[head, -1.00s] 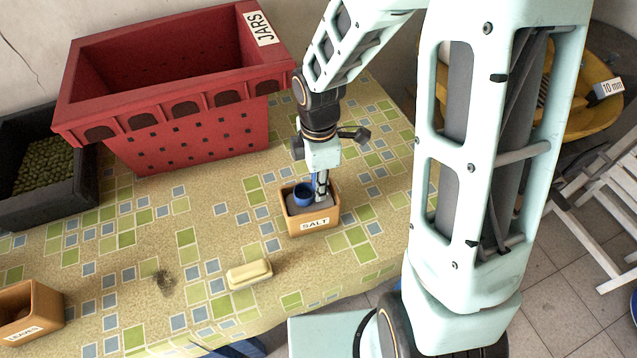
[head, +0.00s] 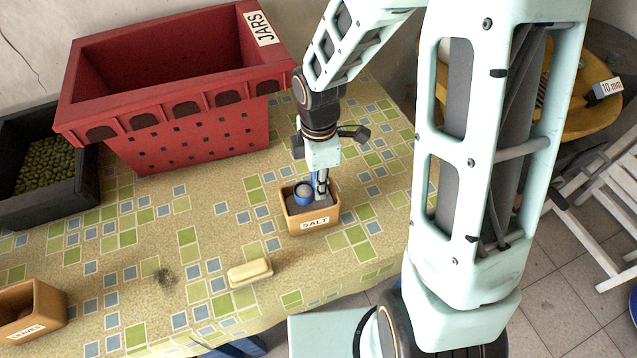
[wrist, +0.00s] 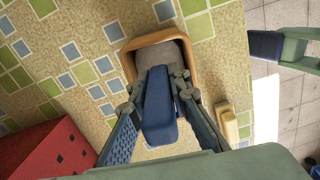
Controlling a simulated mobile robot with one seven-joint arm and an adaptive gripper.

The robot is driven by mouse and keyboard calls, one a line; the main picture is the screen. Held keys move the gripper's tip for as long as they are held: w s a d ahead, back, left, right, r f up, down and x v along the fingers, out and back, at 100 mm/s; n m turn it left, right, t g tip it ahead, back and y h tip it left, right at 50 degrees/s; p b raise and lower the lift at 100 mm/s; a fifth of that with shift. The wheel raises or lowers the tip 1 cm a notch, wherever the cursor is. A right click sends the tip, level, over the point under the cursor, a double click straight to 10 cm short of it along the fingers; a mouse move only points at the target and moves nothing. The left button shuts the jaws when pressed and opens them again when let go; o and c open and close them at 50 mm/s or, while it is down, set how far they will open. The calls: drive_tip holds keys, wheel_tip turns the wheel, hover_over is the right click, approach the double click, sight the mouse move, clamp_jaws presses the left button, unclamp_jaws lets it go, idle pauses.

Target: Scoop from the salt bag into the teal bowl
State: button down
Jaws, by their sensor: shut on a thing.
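An orange-brown open box labelled SALT (head: 314,224) stands on the tiled table and holds grey, grainy salt. No salt bag and no teal bowl can be made out. My gripper (head: 322,190) points down into the box. It is shut on a blue scoop (head: 303,194), whose round cup is low inside the box at the salt. In the wrist view the scoop's blue handle (wrist: 158,112) lies between the fingers and hides part of the salt. The box's rim (wrist: 135,46) surrounds the scoop's far end. How full the cup is cannot be told.
A large red JARS crate (head: 190,135) stands behind to the left, beside a black crate (head: 50,200) of green produce. A LEAVES box (head: 30,312) is at front left. A pale yellow block (head: 250,272) lies near the front edge. The table's middle is clear.

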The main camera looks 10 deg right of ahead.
drive_tip(key=shift+r+p, duration=2.15)
drive_tip(key=shift+r, duration=0.6)
drive_tip(key=shift+f, duration=0.1)
